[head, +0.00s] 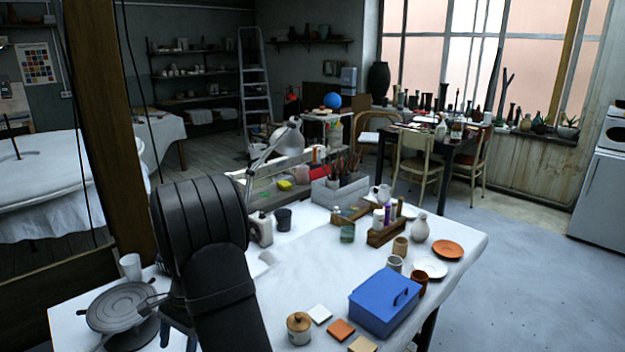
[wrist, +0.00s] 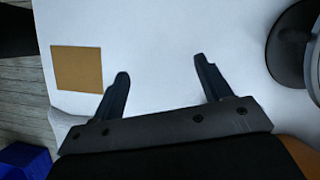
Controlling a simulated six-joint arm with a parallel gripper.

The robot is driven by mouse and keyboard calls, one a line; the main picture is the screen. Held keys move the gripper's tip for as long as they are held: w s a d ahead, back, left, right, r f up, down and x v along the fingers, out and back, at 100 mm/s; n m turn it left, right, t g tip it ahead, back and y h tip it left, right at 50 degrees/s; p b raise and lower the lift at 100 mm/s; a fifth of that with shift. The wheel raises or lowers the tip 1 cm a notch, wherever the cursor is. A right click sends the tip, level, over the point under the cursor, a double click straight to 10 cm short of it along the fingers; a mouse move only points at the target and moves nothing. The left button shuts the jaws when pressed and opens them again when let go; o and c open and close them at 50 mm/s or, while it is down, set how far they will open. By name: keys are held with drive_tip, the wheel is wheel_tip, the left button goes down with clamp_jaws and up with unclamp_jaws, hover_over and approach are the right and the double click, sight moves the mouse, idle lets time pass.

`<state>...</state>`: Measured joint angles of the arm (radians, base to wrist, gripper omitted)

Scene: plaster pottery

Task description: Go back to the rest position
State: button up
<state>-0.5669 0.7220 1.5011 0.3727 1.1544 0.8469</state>
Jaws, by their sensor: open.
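My gripper (wrist: 161,67) is open in the wrist view. Its two dark fingers stand well apart with nothing between them, above a white surface. A tan square tile (wrist: 76,69) lies left of the fingers, apart from them. In the head view my dark arm rises at the front left of the white table (head: 310,262), and it hides most of the gripper.
A grey turntable (head: 122,306) and a white cup (head: 130,266) stand left of my arm. Right of it are a lidded jar (head: 299,329), small tiles (head: 341,329) and a blue box (head: 385,301). A lamp (head: 287,140) stands behind. The table's middle is fairly clear.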

drive_tip(key=w+d+n+h, duration=0.1)
drive_tip(key=w+d, duration=0.3)
drive_tip(key=d, duration=0.6)
drive_tip(key=w+d+r+n+h, duration=0.1)
drive_tip(key=w+d+n, duration=0.2)
drive_tip(key=d, duration=0.7)
drive_tip(key=w+d+n, duration=0.3)
drive_tip(key=w+d, duration=0.1)
drive_tip(key=d, duration=0.7)
drive_tip(key=shift+w+r+g+h, duration=0.3)
drive_tip(key=shift+w+r+h, duration=0.1)
drive_tip(key=shift+d, duration=0.1)
drive_tip(key=s+a+f+m+y, duration=0.1)
drive_tip(key=s+a+m, duration=0.2)
drive_tip(key=a, duration=1.2)
drive_tip(key=shift+s+a+m+y, duration=0.2)
drive_tip(key=shift+a+m+y, duration=0.15)
drive_tip(key=shift+m, duration=0.25)
drive_tip(key=shift+f, duration=0.1)
